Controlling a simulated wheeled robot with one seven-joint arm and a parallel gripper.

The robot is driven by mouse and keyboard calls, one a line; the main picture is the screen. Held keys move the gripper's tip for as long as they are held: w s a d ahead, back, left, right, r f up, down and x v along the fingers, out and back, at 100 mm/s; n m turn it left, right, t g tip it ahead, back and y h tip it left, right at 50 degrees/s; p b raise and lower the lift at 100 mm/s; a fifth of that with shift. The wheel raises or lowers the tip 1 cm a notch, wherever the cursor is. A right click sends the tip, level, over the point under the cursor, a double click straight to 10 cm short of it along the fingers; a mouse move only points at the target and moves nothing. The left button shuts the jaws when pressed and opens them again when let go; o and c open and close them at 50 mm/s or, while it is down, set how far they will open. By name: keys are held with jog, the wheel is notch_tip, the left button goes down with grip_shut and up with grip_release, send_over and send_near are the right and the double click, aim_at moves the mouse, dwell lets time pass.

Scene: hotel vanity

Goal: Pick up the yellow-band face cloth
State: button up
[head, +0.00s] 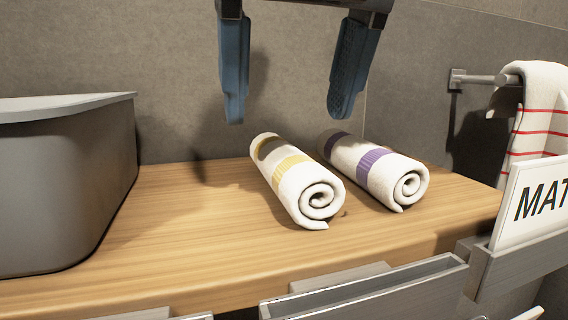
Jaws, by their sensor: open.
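The yellow-band face cloth (290,172) is a white roll with yellow bands, lying on the wooden counter (150,245). Its spiral end faces the front edge. A similar roll with purple bands (374,167) lies just to its right, with a narrow gap at the front. My gripper (289,115) is open and empty, pointing down above the far part of the rolls. Its two blue fingers are spread wide, and neither is seen touching a cloth.
A grey bin (60,190) stands at the left of the counter. A grey wall (180,60) rises behind. At right are a rail with a red-striped towel (540,110) and a sign (535,200). A partly open drawer (370,290) juts out at the front.

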aim_at(286, 141)
jog(key=x, duration=0.5)
jog(key=shift+w+f, duration=0.25)
jog(key=shift+c, duration=0.3)
jog(key=c, duration=1.1)
